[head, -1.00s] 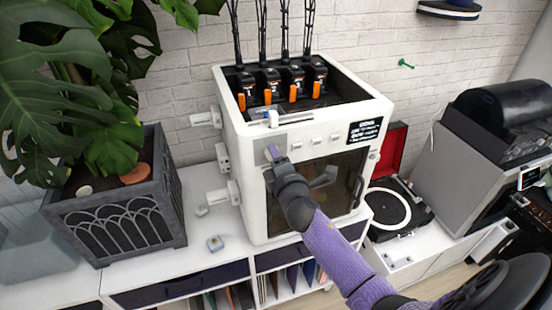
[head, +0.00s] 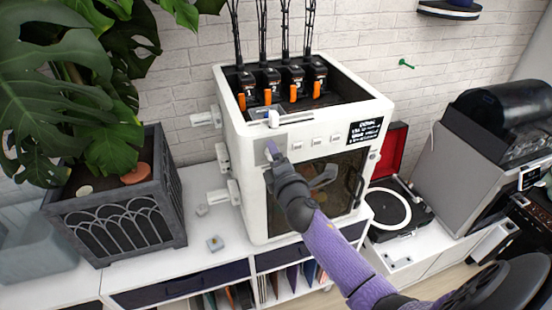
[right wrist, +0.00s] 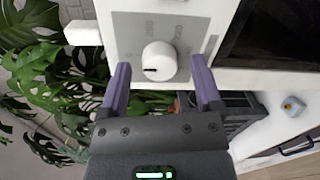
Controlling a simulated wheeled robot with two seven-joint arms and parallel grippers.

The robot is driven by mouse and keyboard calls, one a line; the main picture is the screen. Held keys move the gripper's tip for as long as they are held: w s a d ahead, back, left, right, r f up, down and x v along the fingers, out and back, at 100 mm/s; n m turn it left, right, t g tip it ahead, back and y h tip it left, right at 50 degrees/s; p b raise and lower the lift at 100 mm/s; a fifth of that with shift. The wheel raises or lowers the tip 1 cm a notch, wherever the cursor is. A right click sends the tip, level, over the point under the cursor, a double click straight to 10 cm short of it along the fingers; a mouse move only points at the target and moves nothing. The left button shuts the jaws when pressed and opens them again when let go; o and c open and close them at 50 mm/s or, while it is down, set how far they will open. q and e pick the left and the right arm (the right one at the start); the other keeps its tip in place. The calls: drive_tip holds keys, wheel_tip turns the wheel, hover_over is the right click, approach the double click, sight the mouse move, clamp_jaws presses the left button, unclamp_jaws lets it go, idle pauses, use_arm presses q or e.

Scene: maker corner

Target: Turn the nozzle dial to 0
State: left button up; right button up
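The nozzle dial (right wrist: 158,62) is a round white knob on a grey panel on the front of the white printer enclosure (head: 290,185). In the right wrist view a small dark mark shows on the knob near its lower left edge. Faint numbers are printed around it, too blurred to read surely. My right gripper (right wrist: 160,88) is open, with one purple finger on each side of the dial and visible gaps to it. In the head view the right gripper (head: 271,150) is in front of the grey panel (head: 258,152) and hides the dial. My left gripper is not in view.
Three small white buttons (head: 317,141) and a black label (head: 364,131) are right of the panel. A dark door (head: 335,190) with a handle is below. A planter (head: 115,220) stands left, a record player (head: 395,207) right. A small grey block (head: 215,243) lies on the cabinet.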

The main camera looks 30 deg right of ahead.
drive_tip(key=v, duration=1)
